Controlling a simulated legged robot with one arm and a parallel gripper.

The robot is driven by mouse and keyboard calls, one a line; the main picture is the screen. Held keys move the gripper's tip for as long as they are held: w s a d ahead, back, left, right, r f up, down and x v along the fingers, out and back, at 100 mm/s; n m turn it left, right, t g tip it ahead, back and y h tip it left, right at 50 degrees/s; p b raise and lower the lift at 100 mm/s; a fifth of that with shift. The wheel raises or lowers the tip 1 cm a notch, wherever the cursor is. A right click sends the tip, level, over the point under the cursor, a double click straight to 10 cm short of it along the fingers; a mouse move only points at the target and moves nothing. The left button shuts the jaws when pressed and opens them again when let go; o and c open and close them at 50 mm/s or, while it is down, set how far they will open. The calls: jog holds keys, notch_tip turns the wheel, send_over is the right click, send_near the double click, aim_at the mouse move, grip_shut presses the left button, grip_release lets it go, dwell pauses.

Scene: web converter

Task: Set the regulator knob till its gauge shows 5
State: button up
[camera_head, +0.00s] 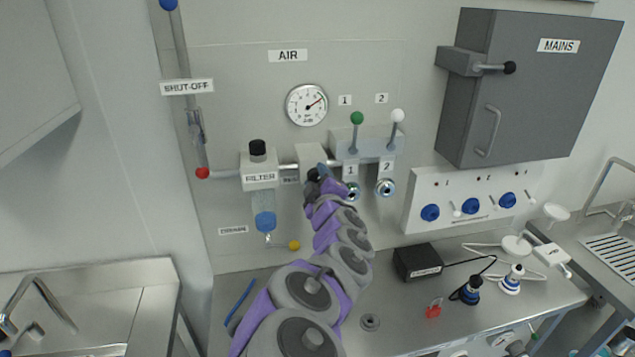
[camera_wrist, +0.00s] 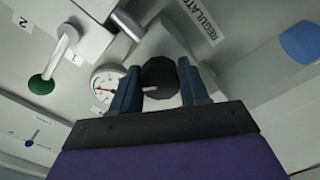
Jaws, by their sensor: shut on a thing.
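My gripper (camera_wrist: 158,86) has its two blue fingers closed on either side of the dark round regulator knob (camera_wrist: 161,72), with a small light mark on its face. In the head view my gripper (camera_head: 320,178) is at the regulator block (camera_head: 311,154), and my wrist hides the knob there. The round white gauge (camera_head: 307,105) is on the panel above the regulator, under the AIR sign. The gauge also shows in the wrist view (camera_wrist: 106,84), partly behind a finger.
The filter (camera_head: 259,178) stands close left of the regulator. Two valve levers, green-topped (camera_head: 357,118) and white-topped (camera_head: 397,116), stand close to its right. A red-ended shut-off pipe (camera_head: 202,173) is further left. A grey MAINS box (camera_head: 530,90) juts out at the upper right.

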jog(key=shift+f, duration=0.3)
jog(key=o, duration=1)
jog(key=shift+a+r, duration=0.1)
jog(key=shift+a, duration=0.05)
jog(key=shift+o, duration=0.2)
jog(key=shift+s, duration=0.15)
